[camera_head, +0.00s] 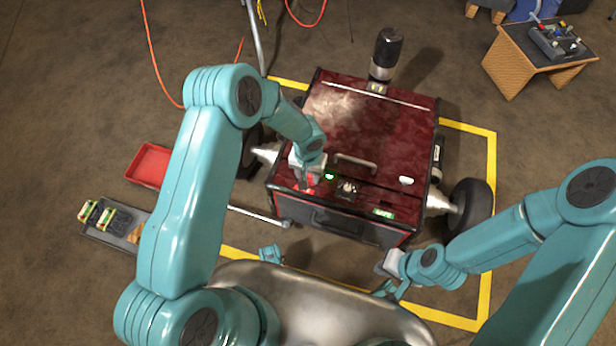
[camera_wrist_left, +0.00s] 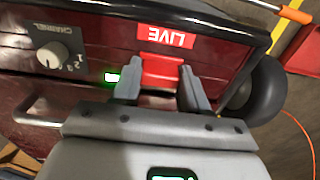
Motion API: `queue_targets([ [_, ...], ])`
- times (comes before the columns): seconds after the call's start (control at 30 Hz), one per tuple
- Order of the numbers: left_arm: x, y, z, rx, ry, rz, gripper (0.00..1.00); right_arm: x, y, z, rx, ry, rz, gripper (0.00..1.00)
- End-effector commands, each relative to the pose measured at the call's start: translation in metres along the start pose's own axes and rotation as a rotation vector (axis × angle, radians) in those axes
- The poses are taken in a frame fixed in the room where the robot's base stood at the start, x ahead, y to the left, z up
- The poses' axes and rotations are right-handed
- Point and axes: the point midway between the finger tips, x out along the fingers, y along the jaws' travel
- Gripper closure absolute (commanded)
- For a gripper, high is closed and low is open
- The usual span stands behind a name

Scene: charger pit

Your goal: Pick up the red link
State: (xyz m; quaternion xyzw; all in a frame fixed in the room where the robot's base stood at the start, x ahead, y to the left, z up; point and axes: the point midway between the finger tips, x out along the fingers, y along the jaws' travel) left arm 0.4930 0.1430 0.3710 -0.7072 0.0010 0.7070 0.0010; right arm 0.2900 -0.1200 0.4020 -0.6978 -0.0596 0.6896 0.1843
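The red link (camera_wrist_left: 162,71) is a small red block on the front edge of the dark red machine (camera_head: 375,125), just below a red LIVE label (camera_wrist_left: 167,37) in the left wrist view. My left gripper (camera_wrist_left: 161,84) has one grey finger on each side of the link, very close to it. I cannot tell whether the fingers press on it. In the head view my left gripper (camera_head: 307,181) is at the machine's front left and mostly hides the link. My right gripper (camera_head: 385,266) is off the machine's front right corner, with its fingers too small to read.
A channel knob (camera_wrist_left: 53,55) and a handle (camera_head: 356,162) are close to the left gripper. A red tray (camera_head: 150,164) and a grey tray (camera_head: 103,236) with small items lie on the floor at left. A small table (camera_head: 545,70) stands at the back right.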

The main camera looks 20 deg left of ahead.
Motion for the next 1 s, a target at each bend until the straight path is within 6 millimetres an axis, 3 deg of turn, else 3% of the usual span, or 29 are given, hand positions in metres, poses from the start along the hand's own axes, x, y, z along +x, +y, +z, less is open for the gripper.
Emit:
queue_targets([
  [0.03, 0.0, 0.0, 0.0, 0.0, 0.0, 0.0, 0.74, 0.0, 0.0, 0.0, 0.0, 0.0, 0.0, 1.0],
  [0.07, 0.0, 0.0, 0.0, 0.0, 0.0, 0.0, 0.84, 0.0, 0.0, 0.0, 0.0, 0.0, 0.0, 1.0],
  [0.1, 0.0, 0.0, 0.0, 0.0, 0.0, 0.0, 0.86, 0.0, 0.0, 0.0, 0.0, 0.0, 0.0, 1.0],
  [0.37, -0.001, 0.0, 0.0, 0.001, 0.0, 0.0, 0.86, 0.0, 0.0, 0.0, 0.0, 0.0, 0.0, 1.0],
  [0.57, -0.019, 0.0, 0.0, 0.003, 0.002, 0.0, 0.86, -0.006, -0.002, 0.0, 0.0, 0.0, 0.0, 1.0],
  [0.77, -0.069, 0.0, -0.001, 0.001, 0.005, 0.0, 0.86, -0.021, -0.008, 0.0, 0.0, 0.0, 0.0, 1.0],
  [1.0, -0.144, 0.001, -0.001, 0.001, 0.004, 0.0, 0.86, -0.04, -0.014, 0.001, 0.0, 0.0, 0.0, 1.0],
])
